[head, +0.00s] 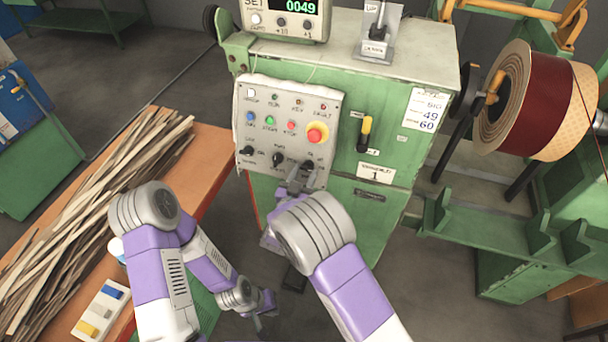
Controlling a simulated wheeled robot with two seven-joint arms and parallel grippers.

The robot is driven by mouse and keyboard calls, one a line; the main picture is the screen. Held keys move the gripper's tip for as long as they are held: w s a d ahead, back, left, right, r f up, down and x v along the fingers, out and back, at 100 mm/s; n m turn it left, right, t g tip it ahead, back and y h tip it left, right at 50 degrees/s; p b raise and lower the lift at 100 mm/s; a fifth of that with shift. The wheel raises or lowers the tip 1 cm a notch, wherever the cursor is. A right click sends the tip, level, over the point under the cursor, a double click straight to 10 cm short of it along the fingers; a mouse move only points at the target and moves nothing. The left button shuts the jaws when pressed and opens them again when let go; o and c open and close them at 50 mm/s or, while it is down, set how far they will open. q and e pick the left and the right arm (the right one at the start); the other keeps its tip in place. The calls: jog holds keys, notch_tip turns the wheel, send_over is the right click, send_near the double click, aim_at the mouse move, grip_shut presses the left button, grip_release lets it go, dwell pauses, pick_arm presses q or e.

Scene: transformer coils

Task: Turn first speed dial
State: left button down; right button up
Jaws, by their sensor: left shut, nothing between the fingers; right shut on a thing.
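The grey control panel (268,98) on the green machine carries a row of black dials along its bottom edge: a left dial (247,151), a middle dial (278,158) and a right dial (307,165). Their labels are too small to read. My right gripper (302,178) is at the right dial with its fingers shut on it, and they partly cover its lower side. My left gripper (266,312) is shut and empty, low down beside the bench and well away from the panel.
A red button (315,134) and small coloured buttons sit above the dials. A yellow-tipped lever (365,130) is right of the panel. Wooden strips (95,210) cover the orange bench (205,150) at left.

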jog(key=shift+n, duration=0.4)
jog(key=shift+c, duration=0.3)
jog(key=n+y, duration=0.1)
jog(key=n+y+p, duration=0.1)
jog(key=n, duration=0.1)
jog(key=n+p, duration=0.1)
jog(key=n, duration=0.1)
jog(key=shift+s+d+r+y, duration=0.1)
jog(key=shift+d+y, duration=0.15)
jog(key=shift+y, duration=0.15)
jog(key=shift+d+n+y+p, duration=0.15)
jog(key=shift+n+y+p, duration=0.75)
jog(key=shift+n, duration=1.7)
jog(key=o, duration=1.1)
jog(key=shift+c, duration=0.2)
jog(key=s, duration=0.7)
jog(key=shift+s+r, duration=0.25)
jog(key=shift+r, duration=0.15)
